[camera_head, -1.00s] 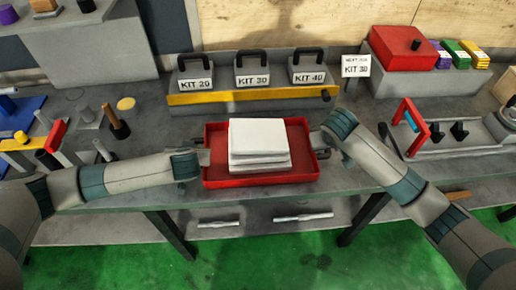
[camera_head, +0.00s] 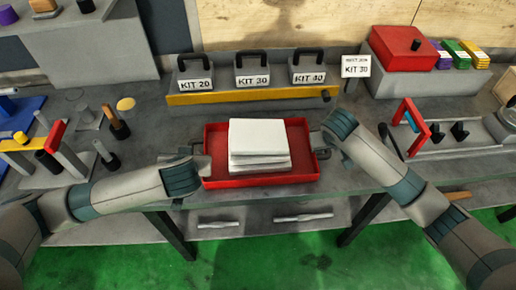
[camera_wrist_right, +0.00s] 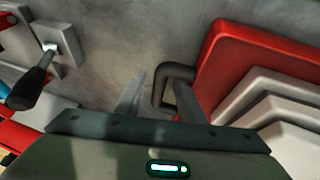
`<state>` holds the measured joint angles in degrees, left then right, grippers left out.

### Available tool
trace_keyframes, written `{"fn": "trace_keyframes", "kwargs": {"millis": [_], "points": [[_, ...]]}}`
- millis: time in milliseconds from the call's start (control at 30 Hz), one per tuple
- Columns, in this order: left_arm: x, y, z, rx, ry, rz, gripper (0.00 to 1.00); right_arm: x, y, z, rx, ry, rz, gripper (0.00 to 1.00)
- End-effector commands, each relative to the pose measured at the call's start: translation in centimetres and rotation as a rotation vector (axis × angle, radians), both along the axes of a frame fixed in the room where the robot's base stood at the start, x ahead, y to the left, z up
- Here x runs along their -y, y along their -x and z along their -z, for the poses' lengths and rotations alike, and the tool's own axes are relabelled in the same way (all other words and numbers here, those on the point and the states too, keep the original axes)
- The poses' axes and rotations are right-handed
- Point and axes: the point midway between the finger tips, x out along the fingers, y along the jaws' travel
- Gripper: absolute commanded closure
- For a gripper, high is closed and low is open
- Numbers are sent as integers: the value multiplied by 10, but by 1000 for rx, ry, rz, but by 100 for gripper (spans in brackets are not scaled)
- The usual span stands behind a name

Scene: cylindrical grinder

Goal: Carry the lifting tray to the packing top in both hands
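The red lifting tray (camera_head: 260,181) rests level on the grey bench and carries a stack of white slabs (camera_head: 258,140). My right gripper (camera_head: 322,142) is at the tray's right side. In the right wrist view, the tray (camera_wrist_right: 222,62) has a dark loop handle (camera_wrist_right: 161,88). The fingers of my right gripper (camera_wrist_right: 157,98) stand apart with the handle's outer bar between them, a gap showing on the left. My left gripper (camera_head: 203,164) is at the tray's left edge; its fingers are too small to read. I cannot tell which surface is the packing top.
Behind the tray a yellow-fronted rack (camera_head: 250,96) holds weights marked KIT 20, KIT 30 and KIT 40. A sign (camera_head: 355,67) reads KIT 30. A red box (camera_head: 405,55) stands back right. A red-framed fixture (camera_head: 415,130) is at right; tools (camera_head: 115,123) stand at left.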

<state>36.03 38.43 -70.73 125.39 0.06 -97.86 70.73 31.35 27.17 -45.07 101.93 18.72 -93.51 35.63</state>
Motion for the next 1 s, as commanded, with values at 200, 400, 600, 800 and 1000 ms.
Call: {"fn": "trace_keyframes", "kwargs": {"millis": [200,400,600,800,1000], "points": [[2,7,-7,-1,-1,0,64,0,0,0,0,0,0,65],[2,7,-7,0,-1,1,64,0,0,0,0,0,0,65],[2,7,-7,0,0,0,64,0,1,-2,0,0,0,65],[2,7,-7,0,0,0,64,-3,6,-15,1,-1,-1,65],[2,7,-7,0,0,0,64,-7,17,-42,4,-3,-1,65]]}}
